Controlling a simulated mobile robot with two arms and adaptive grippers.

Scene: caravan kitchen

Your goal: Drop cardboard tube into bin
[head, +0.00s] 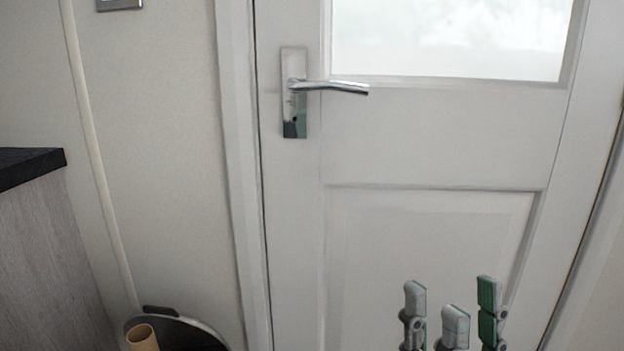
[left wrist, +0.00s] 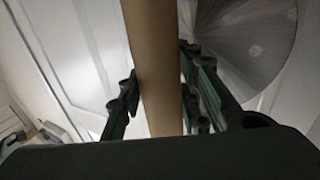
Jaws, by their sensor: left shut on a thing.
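The brown cardboard tube (head: 143,338) shows its open end at the lower left of the head view, in front of the bin's opening. In the left wrist view the tube (left wrist: 152,65) runs from the top edge down between the fingers of my left gripper (left wrist: 160,85), which is shut on it. My left gripper is out of the head view. The round bin (head: 207,328) stands on the floor by the wall, dark inside with a pale rim. A grey round bin interior (left wrist: 245,40) shows beside the tube in the left wrist view. My right gripper (head: 454,312) is empty, its fingers apart, before the door.
A white door (head: 430,140) with a metal lever handle (head: 330,87) and a frosted window fills the middle and right. A counter (head: 50,250) with a dark top stands at the left edge. A pale wall strip runs down to the bin.

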